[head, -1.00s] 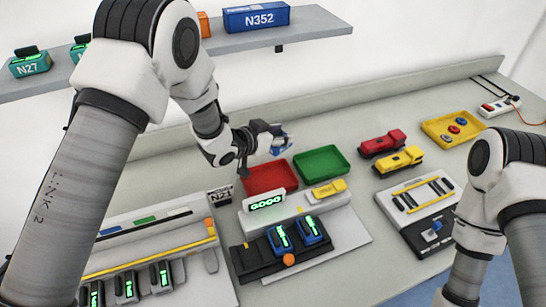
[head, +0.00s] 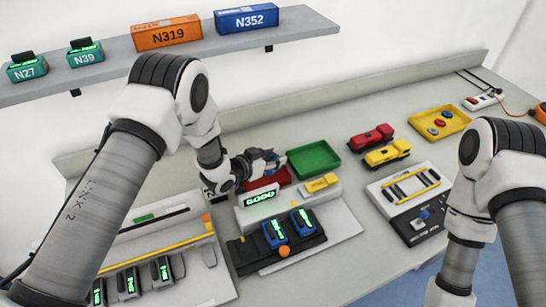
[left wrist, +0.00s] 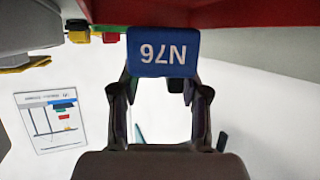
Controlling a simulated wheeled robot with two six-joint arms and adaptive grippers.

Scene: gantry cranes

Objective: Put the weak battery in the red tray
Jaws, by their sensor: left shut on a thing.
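My left gripper (head: 268,158) is shut on a blue battery marked N76 (left wrist: 163,52). In the head view, the gripper is over the red tray (head: 283,176) and hides part of it. In the left wrist view, the battery sits between both fingertips, with its label upside down, and a red wall (left wrist: 150,10) is close above it. I cannot tell whether the battery touches the tray floor. My right gripper is outside the view; only its arm shows at right.
The green tray (head: 314,158) is right of the red tray. A yellow block (head: 321,183) lies beside the display. Toy trucks (head: 387,153) stand farther right.

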